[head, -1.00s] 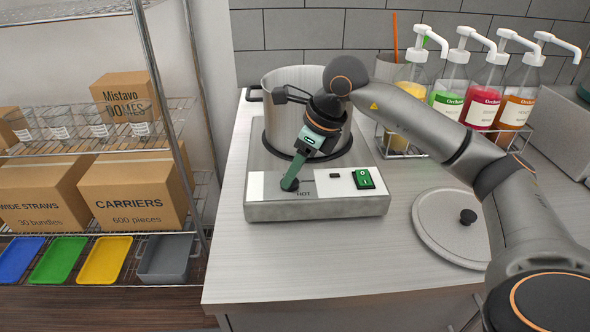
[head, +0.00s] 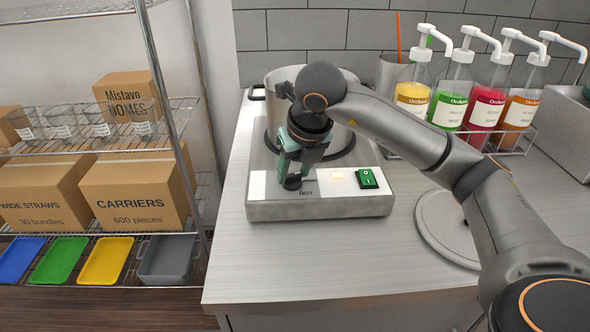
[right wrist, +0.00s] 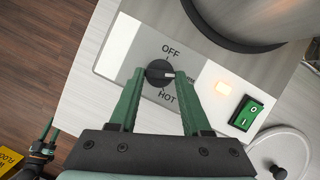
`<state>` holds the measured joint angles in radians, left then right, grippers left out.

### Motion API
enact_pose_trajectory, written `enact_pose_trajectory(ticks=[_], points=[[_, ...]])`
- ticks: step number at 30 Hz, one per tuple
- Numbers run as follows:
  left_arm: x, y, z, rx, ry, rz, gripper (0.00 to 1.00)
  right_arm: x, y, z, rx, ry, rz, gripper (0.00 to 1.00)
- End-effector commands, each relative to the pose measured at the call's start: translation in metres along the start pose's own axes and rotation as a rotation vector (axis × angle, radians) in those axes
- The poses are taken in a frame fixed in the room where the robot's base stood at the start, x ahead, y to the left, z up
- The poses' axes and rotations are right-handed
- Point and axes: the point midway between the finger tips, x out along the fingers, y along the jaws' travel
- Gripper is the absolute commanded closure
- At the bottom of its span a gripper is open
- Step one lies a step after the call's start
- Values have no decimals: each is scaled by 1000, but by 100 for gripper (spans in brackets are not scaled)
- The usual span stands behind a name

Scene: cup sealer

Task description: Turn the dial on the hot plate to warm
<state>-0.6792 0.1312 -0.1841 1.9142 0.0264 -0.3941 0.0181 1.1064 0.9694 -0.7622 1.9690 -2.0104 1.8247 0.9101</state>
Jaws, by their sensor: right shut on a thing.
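The hot plate (head: 330,207) stands on the counter with its black dial (head: 292,183) on the front panel. In the right wrist view the dial (right wrist: 159,73) has its white pointer toward the right, at a label partly hidden by a finger, with "RM" showing. "OFF" is above and "HOT" below. My right gripper (head: 292,179) is shut on the dial, one green finger on each side. In the right wrist view, what looks like my left gripper (right wrist: 46,138) is at the lower left edge, too small to judge.
A steel pot (head: 340,95) sits on the burner behind my right gripper. A green switch (head: 367,178) and a lit orange lamp (head: 337,175) are right of the dial. A round lid (head: 440,225) and several pump bottles (head: 487,95) stand right. The front counter is clear.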

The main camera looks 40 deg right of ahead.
Motion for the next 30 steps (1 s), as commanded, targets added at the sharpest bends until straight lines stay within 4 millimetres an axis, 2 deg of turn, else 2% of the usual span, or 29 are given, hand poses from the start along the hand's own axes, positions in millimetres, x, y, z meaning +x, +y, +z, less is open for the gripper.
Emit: enact_pose_trajectory(ticks=[17, 18, 26, 30], points=[[0, 0, 0, 0, 0, 0, 57, -1, 0, 1, 36, -2, -13, 100], [0, 0, 0, 0, 0, 0, 57, -1, 0, 1, 36, -2, -13, 51], [0, 0, 0, 0, 0, 0, 57, 0, 0, 0, 35, 0, -14, 22], [0, 0, 0, 0, 0, 0, 57, 0, 0, 0, 34, 0, -14, 22]])
